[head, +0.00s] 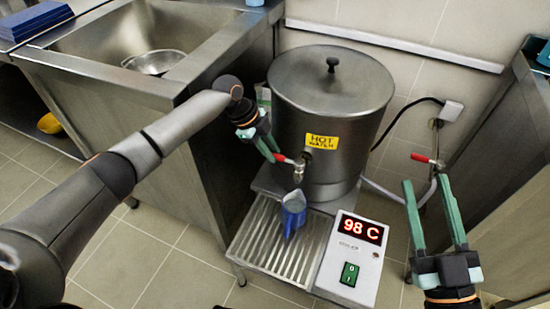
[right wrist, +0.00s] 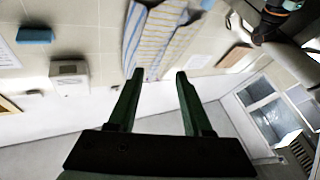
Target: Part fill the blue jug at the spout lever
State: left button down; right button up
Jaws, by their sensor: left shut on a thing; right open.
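The blue jug (head: 290,222) stands on the slatted drip tray (head: 262,240), below the metal spout (head: 299,172) of the hot water pot (head: 332,110). Its opening looks pale grey; I cannot tell the water level. The red spout lever (head: 281,158) sticks out left of the spout. My left gripper (head: 274,153) is shut on this lever, its green fingers at the lever's end. My right gripper (head: 430,190) is open and empty, right of the pot, with its fingers pointing up in the head view. Its open fingers also show in the right wrist view (right wrist: 160,76).
A control box (head: 350,250) reading 98 C stands right of the tray. A second red-handled valve (head: 422,158) and pipe are near my right gripper. A steel sink (head: 150,45) holding a bowl (head: 156,62) is at left. Striped cloths (right wrist: 170,38) hang in the right wrist view.

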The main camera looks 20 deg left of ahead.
jog(key=shift+s+r+n+t+y, duration=0.3)
jog(key=shift+s+r, duration=0.3)
jog(key=shift+r, duration=0.3)
pick_arm(q)
jog(key=c, duration=0.8)
grip_release()
jog(key=shift+o, duration=0.2)
